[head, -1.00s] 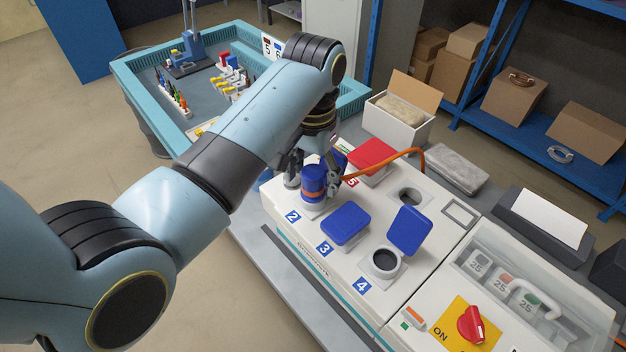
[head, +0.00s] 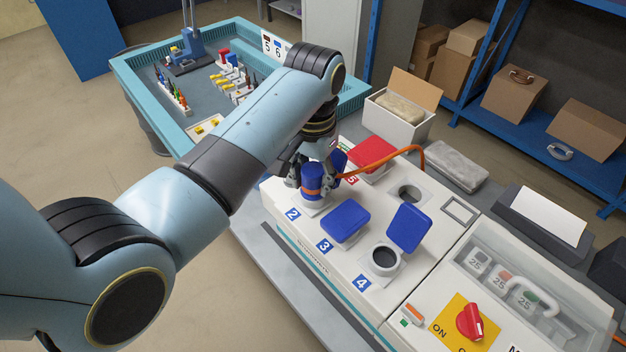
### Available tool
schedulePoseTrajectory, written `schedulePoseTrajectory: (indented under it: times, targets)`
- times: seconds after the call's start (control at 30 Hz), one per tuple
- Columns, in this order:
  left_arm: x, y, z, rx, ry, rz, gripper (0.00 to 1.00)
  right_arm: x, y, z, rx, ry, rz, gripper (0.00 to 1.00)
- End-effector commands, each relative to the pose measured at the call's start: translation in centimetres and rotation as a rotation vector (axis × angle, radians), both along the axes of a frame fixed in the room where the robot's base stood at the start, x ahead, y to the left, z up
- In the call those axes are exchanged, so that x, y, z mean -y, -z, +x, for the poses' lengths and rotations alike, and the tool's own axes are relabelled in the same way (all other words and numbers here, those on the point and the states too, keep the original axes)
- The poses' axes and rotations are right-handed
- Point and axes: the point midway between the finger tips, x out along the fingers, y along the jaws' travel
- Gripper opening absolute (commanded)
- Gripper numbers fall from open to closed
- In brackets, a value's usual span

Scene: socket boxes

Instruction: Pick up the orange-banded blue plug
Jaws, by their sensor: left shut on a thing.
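The blue plug with an orange band (head: 312,183) stands upright at the socket marked 2 on the white socket box. An orange cable (head: 400,151) runs from behind it to the right. My left gripper (head: 312,172) is at the plug from above and behind, shut on it. The arm and wrist hide part of the fingers. I cannot tell whether the plug's lower end is clear of the socket. My right gripper is not in view.
Socket 3 has a shut blue lid (head: 345,222). Socket 4 (head: 384,258) is open, its blue lid (head: 408,230) raised. A red lid (head: 374,153) lies behind. A red switch (head: 470,322) is at the front right. A teal-rimmed tray (head: 178,142) stands at the back left.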

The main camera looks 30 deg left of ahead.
Motion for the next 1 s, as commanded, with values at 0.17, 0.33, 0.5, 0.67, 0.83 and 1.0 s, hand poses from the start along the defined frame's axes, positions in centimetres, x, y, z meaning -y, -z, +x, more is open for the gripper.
schedulePoseTrajectory:
  times: [0.17,0.33,0.5,0.67,0.83,1.0]
  targets:
    - [0.0,-0.8,0.1,0.004,0.0,0.0,0.02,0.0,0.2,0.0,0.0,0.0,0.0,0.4]
    - [0.0,-4.0,0.2,0.007,0.0,-0.002,0.02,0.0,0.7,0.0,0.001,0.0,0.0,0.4]
    - [0.0,-7.5,0.1,0.006,-0.001,0.0,0.02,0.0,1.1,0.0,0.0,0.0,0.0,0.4]
    - [0.0,-9.6,0.0,0.001,-0.001,0.001,0.02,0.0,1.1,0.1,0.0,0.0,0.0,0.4]
    - [0.0,-10.3,0.0,-0.001,0.0,0.001,0.02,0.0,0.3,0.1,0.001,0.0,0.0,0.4]
    - [0.0,-10.2,0.0,0.001,0.0,0.001,0.02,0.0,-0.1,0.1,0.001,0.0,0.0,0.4]
